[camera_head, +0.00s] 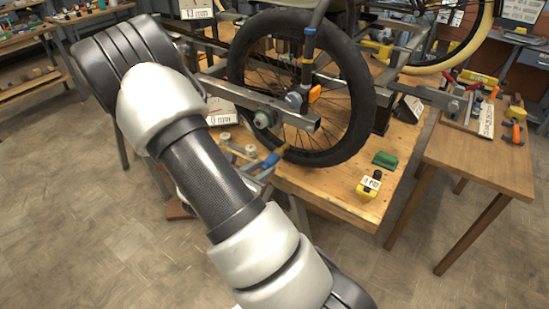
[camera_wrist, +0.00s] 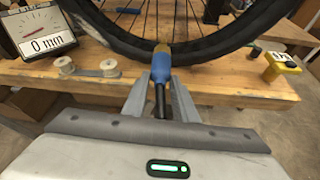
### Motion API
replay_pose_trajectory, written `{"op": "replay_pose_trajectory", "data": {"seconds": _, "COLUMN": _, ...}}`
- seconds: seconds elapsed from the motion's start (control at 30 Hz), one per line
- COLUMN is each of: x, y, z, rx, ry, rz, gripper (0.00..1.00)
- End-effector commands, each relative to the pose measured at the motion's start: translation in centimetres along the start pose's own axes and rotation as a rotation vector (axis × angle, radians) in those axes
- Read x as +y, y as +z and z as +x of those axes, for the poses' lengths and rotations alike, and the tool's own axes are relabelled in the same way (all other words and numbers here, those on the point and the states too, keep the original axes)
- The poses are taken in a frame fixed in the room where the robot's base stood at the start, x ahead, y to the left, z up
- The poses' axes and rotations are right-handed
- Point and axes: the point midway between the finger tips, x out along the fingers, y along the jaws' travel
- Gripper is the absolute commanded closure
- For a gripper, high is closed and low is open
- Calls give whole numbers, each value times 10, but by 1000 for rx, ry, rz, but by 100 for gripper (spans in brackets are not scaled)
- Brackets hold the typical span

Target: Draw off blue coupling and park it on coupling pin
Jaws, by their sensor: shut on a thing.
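The blue coupling (camera_wrist: 161,67) is a blue sleeve with a yellow end and a dark rod toward my palm. My gripper (camera_wrist: 160,92) is shut on it, with one grey finger on each side. In the head view the coupling (camera_head: 271,160) and my gripper (camera_head: 262,173) are at the bench's front edge, just left of the wheel's lower rim. The yellow end points at the tyre; I cannot tell whether it touches. I cannot pick out the coupling pin with certainty.
The wheel (camera_head: 364,107) stands above the wooden bench (camera_head: 330,190). A 0 mm gauge (camera_wrist: 42,40) and pale spools (camera_wrist: 66,65) are at left. The floor in front is open.

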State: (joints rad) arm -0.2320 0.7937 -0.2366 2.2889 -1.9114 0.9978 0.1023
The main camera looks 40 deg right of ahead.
Motion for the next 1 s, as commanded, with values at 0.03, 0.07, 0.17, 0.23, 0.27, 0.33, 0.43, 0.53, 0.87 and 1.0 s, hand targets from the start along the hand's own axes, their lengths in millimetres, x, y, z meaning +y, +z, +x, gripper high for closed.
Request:
{"op": "replay_pose_trajectory", "data": {"seconds": 0.03, "x": 0, "y": -1, "z": -2, "rx": 1, "ry": 1, "rz": 0, "gripper": 100}}
{"op": "replay_pose_trajectory", "data": {"seconds": 0.07, "x": 0, "y": -2, "z": -3, "rx": 1, "ry": 1, "rz": 0, "gripper": 100}}
{"op": "replay_pose_trajectory", "data": {"seconds": 0.17, "x": 0, "y": -3, "z": -7, "rx": 1, "ry": 0, "rz": 0, "gripper": 100}}
{"op": "replay_pose_trajectory", "data": {"seconds": 0.23, "x": 0, "y": -4, "z": -9, "rx": 0, "ry": 1, "rz": 0, "gripper": 100}}
{"op": "replay_pose_trajectory", "data": {"seconds": 0.27, "x": 0, "y": -5, "z": -10, "rx": 0, "ry": 1, "rz": 0, "gripper": 100}}
{"op": "replay_pose_trajectory", "data": {"seconds": 0.33, "x": 0, "y": -6, "z": -13, "rx": 0, "ry": 1, "rz": 0, "gripper": 100}}
{"op": "replay_pose_trajectory", "data": {"seconds": 0.43, "x": 0, "y": -8, "z": -17, "rx": -1, "ry": 0, "rz": 0, "gripper": 100}}
{"op": "replay_pose_trajectory", "data": {"seconds": 0.53, "x": 0, "y": -9, "z": -20, "rx": -1, "ry": 0, "rz": 0, "gripper": 100}}
{"op": "replay_pose_trajectory", "data": {"seconds": 0.87, "x": 0, "y": -11, "z": -24, "rx": -1, "ry": -1, "rz": 0, "gripper": 100}}
{"op": "replay_pose_trajectory", "data": {"seconds": 1.0, "x": 2, "y": -8, "z": -28, "rx": -1, "ry": 9, "rz": -4, "gripper": 100}}
